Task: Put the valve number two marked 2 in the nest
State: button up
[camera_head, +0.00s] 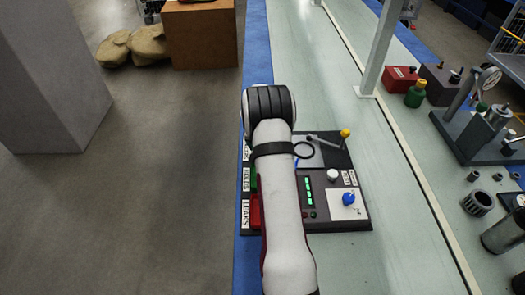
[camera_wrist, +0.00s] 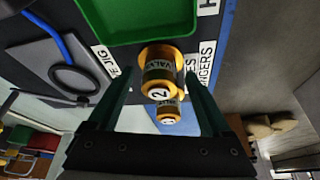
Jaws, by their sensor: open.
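The valve marked 2 (camera_wrist: 158,72), a gold-and-dark cylinder with a white number disc, shows in the wrist view between the fingers of my gripper (camera_wrist: 160,76). The fingers are open on either side of it, and I cannot tell if either touches it. A second similar valve (camera_wrist: 168,112) shows just below it in the picture; its number is too small to read. In the head view my arm hides the gripper and both valves. A dark panel (camera_head: 355,215) lies under my arm with a black ring (camera_head: 304,150); I cannot tell which part is the nest.
A green tray (camera_wrist: 135,22) lies beside the valves. A grey jig with a blue hose (camera_wrist: 62,42) is at left in the wrist view. On the panel are a yellow-knobbed lever (camera_head: 345,133) and a blue knob (camera_head: 348,199). A post (camera_head: 380,50) stands on the bench.

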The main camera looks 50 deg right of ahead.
jog(key=shift+f, duration=0.15)
grip_shut()
dwell(0.4)
